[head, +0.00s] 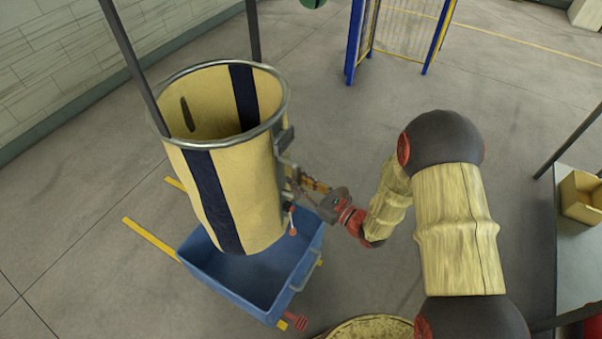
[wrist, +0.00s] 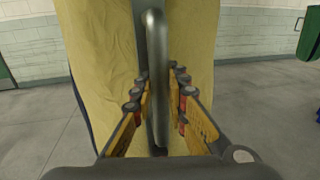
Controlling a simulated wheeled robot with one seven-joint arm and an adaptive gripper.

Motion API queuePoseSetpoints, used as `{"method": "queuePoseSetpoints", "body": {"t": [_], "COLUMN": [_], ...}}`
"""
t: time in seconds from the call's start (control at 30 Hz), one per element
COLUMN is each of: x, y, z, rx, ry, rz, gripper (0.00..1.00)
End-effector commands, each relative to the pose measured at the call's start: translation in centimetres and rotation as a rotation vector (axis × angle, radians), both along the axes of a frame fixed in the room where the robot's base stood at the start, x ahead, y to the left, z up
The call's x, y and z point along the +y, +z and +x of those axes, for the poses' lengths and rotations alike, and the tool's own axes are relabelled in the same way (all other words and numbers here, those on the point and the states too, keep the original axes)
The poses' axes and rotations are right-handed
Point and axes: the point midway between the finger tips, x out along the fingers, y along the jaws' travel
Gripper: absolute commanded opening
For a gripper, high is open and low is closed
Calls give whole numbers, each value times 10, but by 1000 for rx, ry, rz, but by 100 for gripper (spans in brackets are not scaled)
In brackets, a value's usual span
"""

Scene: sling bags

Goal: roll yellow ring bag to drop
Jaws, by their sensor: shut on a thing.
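The yellow ring bag (head: 225,190) is a tall, open-topped cylinder with dark blue stripes and a grey metal ring (head: 285,110) at its mouth. It is above the blue tub (head: 312,262) and leans slightly; its lower end covers part of the tub's inside. My gripper (head: 303,183) is at the bag's right side. In the wrist view my gripper (wrist: 160,100) is shut on a grey upright handle bar (wrist: 154,60) in front of the bag's yellow cloth (wrist: 100,45). The bag's bottom and far side are hidden.
Dark posts (head: 128,55) rise beside the bag. Yellow floor strips (head: 150,238) lie left of the tub. A blue-framed mesh rack (head: 400,35) stands behind. A round woven-looking top (head: 370,328) is at the front edge, and a bench with a yellow box (head: 582,197) is at right.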

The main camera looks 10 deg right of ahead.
Motion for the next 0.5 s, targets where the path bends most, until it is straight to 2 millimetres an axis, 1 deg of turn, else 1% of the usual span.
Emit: {"method": "queuePoseSetpoints", "body": {"t": [0.03,0.2,0.5], "x": [2,7,8], "y": [-2,-3,-3], "z": [-5,-11,-13], "rx": [7,7,5], "ry": [0,-1,-1], "rz": [0,0,-1], "gripper": [0,0,0]}}
